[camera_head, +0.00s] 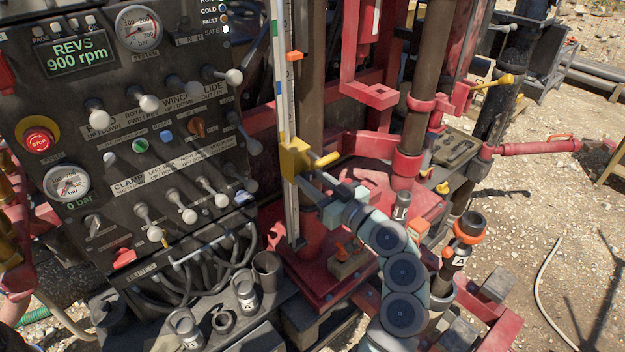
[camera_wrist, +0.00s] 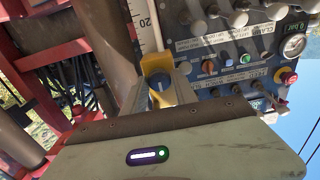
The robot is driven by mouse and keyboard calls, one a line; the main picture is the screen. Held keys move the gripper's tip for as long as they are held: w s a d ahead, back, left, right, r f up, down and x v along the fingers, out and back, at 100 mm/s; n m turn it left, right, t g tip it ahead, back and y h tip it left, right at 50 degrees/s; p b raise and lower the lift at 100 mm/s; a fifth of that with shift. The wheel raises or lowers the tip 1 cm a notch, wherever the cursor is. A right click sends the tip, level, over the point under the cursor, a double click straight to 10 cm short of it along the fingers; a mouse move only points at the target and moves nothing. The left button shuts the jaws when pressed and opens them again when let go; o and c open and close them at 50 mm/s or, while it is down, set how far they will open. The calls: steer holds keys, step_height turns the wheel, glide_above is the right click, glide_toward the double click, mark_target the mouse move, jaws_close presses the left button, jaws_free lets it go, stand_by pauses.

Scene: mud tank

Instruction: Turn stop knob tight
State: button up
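A yellow stop block (camera_head: 294,158) sits on the upright white scale (camera_head: 285,90), with a yellow knob (camera_head: 326,159) sticking out to its right. My gripper (camera_head: 312,187) is at the block's lower right, close to it. In the wrist view, the yellow block (camera_wrist: 157,64) is straight ahead, just beyond the fingertips. My gripper (camera_wrist: 160,85) is open there, its two grey fingers spread on either side of yellow parts. I cannot tell whether either finger touches them. A round red STOP button (camera_head: 38,141) is on the control panel at left.
The dark control panel (camera_head: 130,120) with several white-knobbed levers stands left of the scale. A brown vertical pipe (camera_head: 428,75) and red frame parts stand to the right. Cups and hoses are below the panel. Open gravel (camera_head: 560,220) lies at far right.

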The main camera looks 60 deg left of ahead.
jaws_close()
stand_by(0.4)
steer(key=m, duration=0.3)
steer(key=shift+w+r, duration=0.1)
steer(key=shift+r, duration=0.05)
steer(key=m+p, duration=0.1)
steer(key=m, duration=0.2)
steer(key=shift+m, duration=0.4)
steer(key=m+p, duration=0.1)
steer(key=m, duration=0.2)
steer(key=shift+w+m+p, duration=0.1)
steer(key=shift+m+p, duration=0.2)
steer(key=shift+p, duration=0.05)
steer(key=m+p, duration=0.2)
steer(key=m, duration=0.1)
steer(key=m+p, duration=0.3)
steer(key=m, duration=0.1)
steer(key=shift+m, duration=0.3)
steer(key=shift+f, duration=0.2)
